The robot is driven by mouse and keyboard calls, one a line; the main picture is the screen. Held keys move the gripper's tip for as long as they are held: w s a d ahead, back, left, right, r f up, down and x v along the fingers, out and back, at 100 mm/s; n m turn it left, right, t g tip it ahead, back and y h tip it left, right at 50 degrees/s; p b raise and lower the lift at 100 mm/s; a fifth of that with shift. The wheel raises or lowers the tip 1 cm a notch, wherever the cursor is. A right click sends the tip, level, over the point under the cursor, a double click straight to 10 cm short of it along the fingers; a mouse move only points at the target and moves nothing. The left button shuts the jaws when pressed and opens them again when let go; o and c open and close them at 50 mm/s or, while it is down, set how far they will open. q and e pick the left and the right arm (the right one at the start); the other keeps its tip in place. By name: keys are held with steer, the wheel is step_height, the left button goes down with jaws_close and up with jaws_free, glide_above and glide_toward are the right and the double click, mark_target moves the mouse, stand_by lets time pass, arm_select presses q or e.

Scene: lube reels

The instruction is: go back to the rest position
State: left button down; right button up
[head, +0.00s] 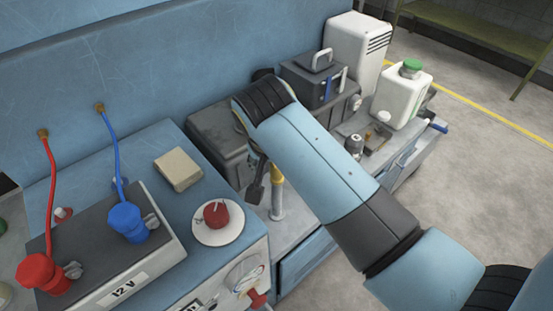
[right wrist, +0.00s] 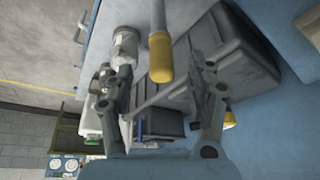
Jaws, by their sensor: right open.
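My right arm reaches across the head view from the lower right, and its open gripper (head: 258,183) shows only partly beneath the forearm, beside a silver cylinder with a yellow upper part (head: 277,195). In the right wrist view the gripper (right wrist: 158,82) has its two dark fingers spread apart. A grey rod with a yellow end (right wrist: 160,58) shows between them; I cannot tell whether it touches either finger. Nothing is visibly gripped. My left gripper is out of view.
A 12 V box (head: 165,262) with red and blue clamps stands left. A red knob (head: 216,214) sits on a white disc. A dark box (head: 312,85), a white jug with green cap (head: 402,97) and a white vented unit (head: 352,50) stand behind the arm. Open floor (head: 480,165) lies right.

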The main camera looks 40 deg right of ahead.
steer(key=s+d+r+n+y, duration=0.1)
steer(key=s+r+n, duration=0.45)
steer(key=s, duration=0.35)
steer(key=s+d+r+n+y, duration=0.1)
steer(key=s+d+r+n, duration=0.1)
steer(key=s+r+n, duration=0.5)
step_height(320, 180, down, 37)
steer(key=s+d+m+b, duration=0.2)
steer(key=s+b, duration=0.1)
steer(key=b, duration=0.6)
steer(key=s+f+g+b, duration=0.1)
steer(key=s+f+b, duration=0.3)
steer(key=s+f, duration=0.5)
steer(key=s+d+f+g+b, duration=0.1)
steer(key=s+f+b, duration=0.3)
steer(key=s+f, duration=0.5)
step_height(320, 180, down, 7)
steer(key=shift+s+f, duration=0.15)
steer(key=shift+s, duration=0.25)
steer(key=shift+d, duration=0.1)
